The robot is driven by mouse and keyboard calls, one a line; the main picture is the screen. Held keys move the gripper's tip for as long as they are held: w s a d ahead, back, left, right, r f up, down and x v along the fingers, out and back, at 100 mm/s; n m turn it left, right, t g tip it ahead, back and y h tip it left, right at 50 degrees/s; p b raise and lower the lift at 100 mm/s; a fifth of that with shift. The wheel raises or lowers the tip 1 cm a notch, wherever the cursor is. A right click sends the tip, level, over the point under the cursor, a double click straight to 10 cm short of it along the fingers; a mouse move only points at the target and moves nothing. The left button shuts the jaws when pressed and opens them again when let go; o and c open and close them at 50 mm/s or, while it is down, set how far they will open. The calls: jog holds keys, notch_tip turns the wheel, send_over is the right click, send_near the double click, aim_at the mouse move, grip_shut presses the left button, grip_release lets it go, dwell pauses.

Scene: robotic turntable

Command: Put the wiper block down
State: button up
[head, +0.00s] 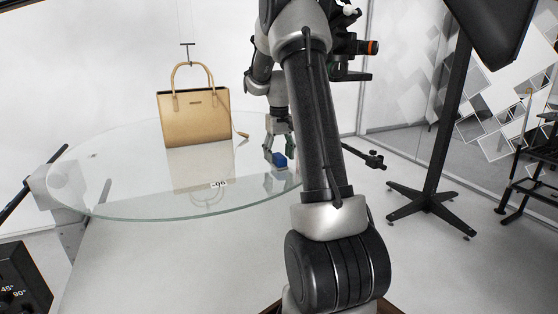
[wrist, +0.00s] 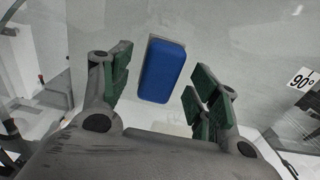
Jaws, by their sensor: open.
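The wiper block is a small blue block (head: 279,160) with a pale layer along one edge. In the head view it lies on the glass turntable (head: 110,207) near its right edge. In the wrist view the blue block (wrist: 162,71) sits between and just beyond the fingertips, with gaps on both sides. My gripper (head: 279,148) is open just above the block, and its green-padded fingers also show in the wrist view (wrist: 160,88). Nothing is held. Part of the turntable's right edge is hidden by my arm.
A tan handbag (head: 195,118) stands on the turntable left of my gripper, under a thin hanging wire. A "90" label (head: 218,184) is at the front of the glass. A black stand (head: 432,195) is at right. The front left of the glass is clear.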

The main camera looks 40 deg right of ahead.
aim_at(280, 157)
notch_tip(280, 157, up, 10)
dwell(0.3)
jog(key=shift+f, duration=0.1)
dwell(0.3)
jog(key=f, duration=0.1)
jog(key=s, duration=0.1)
jog(key=f, duration=0.1)
jog(key=shift+s+a+f, duration=0.2)
jog(key=shift+a+f, duration=0.1)
jog(key=shift+f, duration=0.05)
jog(key=s+a+r+n+t, duration=0.1)
jog(key=s+a+r+t, duration=0.1)
jog(key=s+a, duration=0.8)
jog(key=s+a+r+n+t, duration=0.2)
jog(key=s+a, duration=0.8)
jog(key=s, duration=0.6)
jog(key=shift+s+r, duration=0.2)
jog(key=shift+r, duration=0.2)
